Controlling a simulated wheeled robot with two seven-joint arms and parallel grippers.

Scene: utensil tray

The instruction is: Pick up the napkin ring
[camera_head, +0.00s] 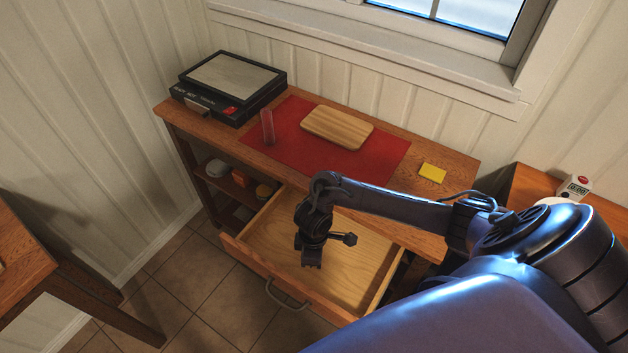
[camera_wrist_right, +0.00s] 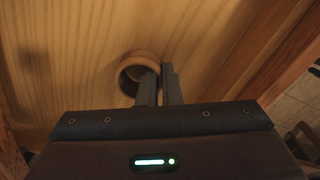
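The napkin ring (camera_wrist_right: 126,77) is a brown, round ring with an open middle. It shows in the right wrist view against the pale wood of the drawer floor. My right gripper (camera_wrist_right: 161,72) has its two dark fingers close together at the ring's right side. One finger is in front of or inside the ring's opening and the other is outside, with the ring's wall pinched between them. In the head view my right gripper (camera_head: 312,262) points down into the open drawer (camera_head: 355,285); the ring is hidden there. My left gripper is not in view.
The drawer's walls surround my right gripper. On the cabinet top are a red mat (camera_head: 385,163), a wooden board (camera_head: 337,127), a reddish cylinder (camera_head: 267,127), a black box (camera_head: 228,85) and a yellow pad (camera_head: 432,173). Shelves (camera_head: 238,178) with small items lie left of the drawer.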

